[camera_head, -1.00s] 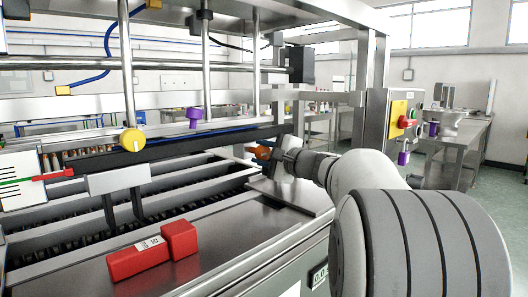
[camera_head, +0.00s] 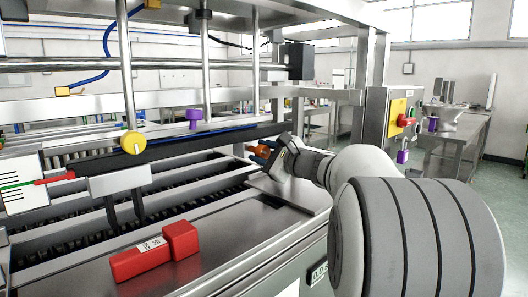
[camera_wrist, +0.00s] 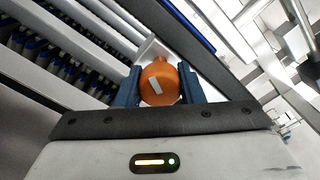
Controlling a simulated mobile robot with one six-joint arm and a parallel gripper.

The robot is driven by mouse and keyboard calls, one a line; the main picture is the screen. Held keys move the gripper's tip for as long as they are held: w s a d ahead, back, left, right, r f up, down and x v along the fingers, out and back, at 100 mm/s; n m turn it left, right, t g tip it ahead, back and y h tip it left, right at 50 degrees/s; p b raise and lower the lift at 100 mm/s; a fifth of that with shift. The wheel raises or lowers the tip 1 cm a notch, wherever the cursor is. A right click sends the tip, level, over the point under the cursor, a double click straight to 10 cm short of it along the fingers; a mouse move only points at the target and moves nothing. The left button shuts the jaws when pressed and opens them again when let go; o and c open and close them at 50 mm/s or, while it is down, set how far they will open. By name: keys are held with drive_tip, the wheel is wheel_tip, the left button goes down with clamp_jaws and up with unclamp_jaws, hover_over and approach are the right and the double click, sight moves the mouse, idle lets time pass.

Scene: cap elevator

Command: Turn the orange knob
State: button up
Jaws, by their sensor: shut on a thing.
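The orange knob (camera_wrist: 160,82) is round with a white mark, and sits between the two dark blue fingers of my gripper (camera_wrist: 158,88) in the wrist view. The fingers are shut on its sides. The white mark runs slanted on the knob's face. In the head view my gripper (camera_head: 275,150) is at the right end of the long black rail, and only a small part of the orange knob (camera_head: 261,151) shows at the fingertips.
A red block (camera_head: 155,251) lies on the steel front surface. A steel post with a yellow-and-red switch box (camera_head: 399,118) stands behind my arm.

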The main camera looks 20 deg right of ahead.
drive_tip(key=o, duration=1)
drive_tip(key=shift+d, duration=0.1)
drive_tip(key=v, duration=0.8)
